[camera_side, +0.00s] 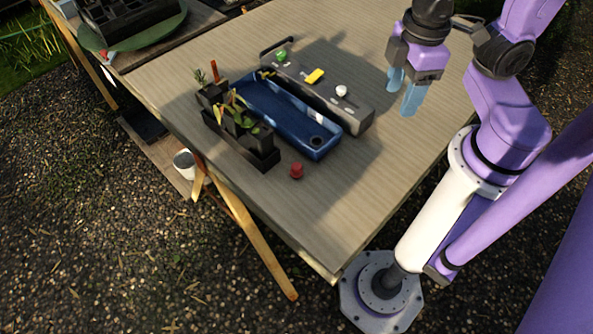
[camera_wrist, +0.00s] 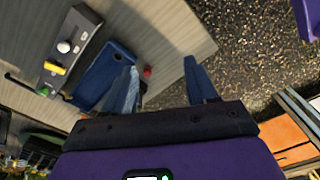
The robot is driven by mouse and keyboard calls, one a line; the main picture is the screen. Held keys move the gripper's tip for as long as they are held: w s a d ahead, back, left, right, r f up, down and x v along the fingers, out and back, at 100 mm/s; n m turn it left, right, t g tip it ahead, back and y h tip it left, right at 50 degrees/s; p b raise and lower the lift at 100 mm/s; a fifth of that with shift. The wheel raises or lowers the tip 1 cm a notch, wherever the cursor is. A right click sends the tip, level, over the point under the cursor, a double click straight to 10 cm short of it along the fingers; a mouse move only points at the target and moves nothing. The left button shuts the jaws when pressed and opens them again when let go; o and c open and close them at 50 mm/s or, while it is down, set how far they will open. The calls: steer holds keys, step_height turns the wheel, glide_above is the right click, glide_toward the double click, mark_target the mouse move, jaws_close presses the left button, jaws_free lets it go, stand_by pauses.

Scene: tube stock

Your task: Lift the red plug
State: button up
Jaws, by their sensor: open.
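The red plug (camera_side: 297,171) is small and stands alone on the wooden table (camera_side: 370,190), just in front of the blue tray's near end and close to the table edge. In the wrist view the red plug (camera_wrist: 147,71) shows between my fingers, nearer the left one and farther off. My gripper (camera_side: 400,92) has blue fingers. It is open and empty, up above the table to the right of the grey box, well apart from the plug. The open fingers also show in the wrist view (camera_wrist: 163,82).
A blue tray (camera_side: 325,148) lies left of a grey box (camera_side: 357,120) with green, yellow and white pieces on top. A black planter (camera_side: 262,161) holding potted plants stands beside the tray. The table right of the plug is clear.

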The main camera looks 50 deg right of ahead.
steer(key=w+a+f+m, duration=0.5)
steer(key=w+a+m, duration=0.15)
steer(key=w, duration=0.35)
steer(key=m, duration=0.8)
glide_above(297, 166)
step_height(297, 166, down, 16)
steer(key=shift+s+a+f, duration=0.1)
steer(key=shift+f, duration=3.7)
steer(key=c, duration=1)
